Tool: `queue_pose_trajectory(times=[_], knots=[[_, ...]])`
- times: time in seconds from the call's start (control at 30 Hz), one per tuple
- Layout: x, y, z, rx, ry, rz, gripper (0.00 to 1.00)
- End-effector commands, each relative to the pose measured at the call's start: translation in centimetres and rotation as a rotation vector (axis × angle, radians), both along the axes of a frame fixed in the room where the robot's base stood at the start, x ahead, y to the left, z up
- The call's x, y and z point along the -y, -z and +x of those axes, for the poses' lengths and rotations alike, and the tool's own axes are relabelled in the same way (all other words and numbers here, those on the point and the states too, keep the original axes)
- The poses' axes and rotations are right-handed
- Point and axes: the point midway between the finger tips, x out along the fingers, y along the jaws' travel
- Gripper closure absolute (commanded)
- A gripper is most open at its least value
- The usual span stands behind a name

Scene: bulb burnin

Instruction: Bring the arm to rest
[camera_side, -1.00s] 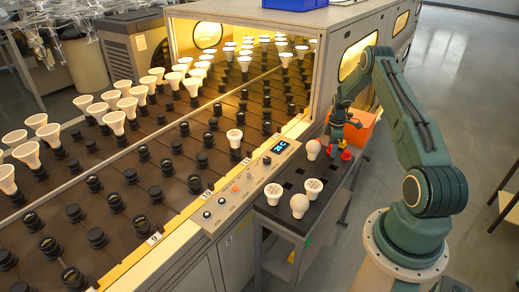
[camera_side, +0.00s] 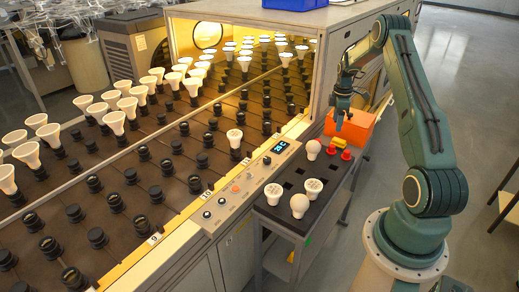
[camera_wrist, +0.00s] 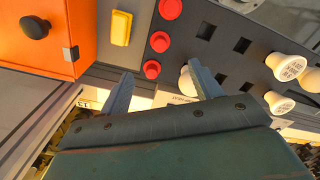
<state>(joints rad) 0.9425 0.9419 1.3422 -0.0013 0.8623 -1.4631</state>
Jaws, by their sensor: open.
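My gripper (camera_side: 340,122) hangs above the far end of the black tray, close to the orange bin, with nothing visible between its fingers. In the wrist view its two fingers (camera_wrist: 158,70) are spread apart. Below it are several red knob-like pieces (camera_wrist: 159,42) and a yellow block (camera_wrist: 121,28). Several white bulbs stand in the black tray (camera_side: 287,212), including a round one (camera_side: 299,205) at the near end and one (camera_side: 314,149) close to the red pieces.
A control panel (camera_side: 250,185) borders the tray. The sloped rack (camera_side: 120,180) of sockets and bulbs fills the left.

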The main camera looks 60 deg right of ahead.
Motion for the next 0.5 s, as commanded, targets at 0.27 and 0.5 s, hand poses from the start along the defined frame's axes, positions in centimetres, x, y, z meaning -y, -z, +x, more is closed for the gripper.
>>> queue_pose_trajectory(times=[0.27,0.5], knots=[[0.01,-1.09,0.01,0.000,0.000,-0.001,0.36],[0.01,-1.08,0.02,0.000,0.000,-0.001,0.36]])
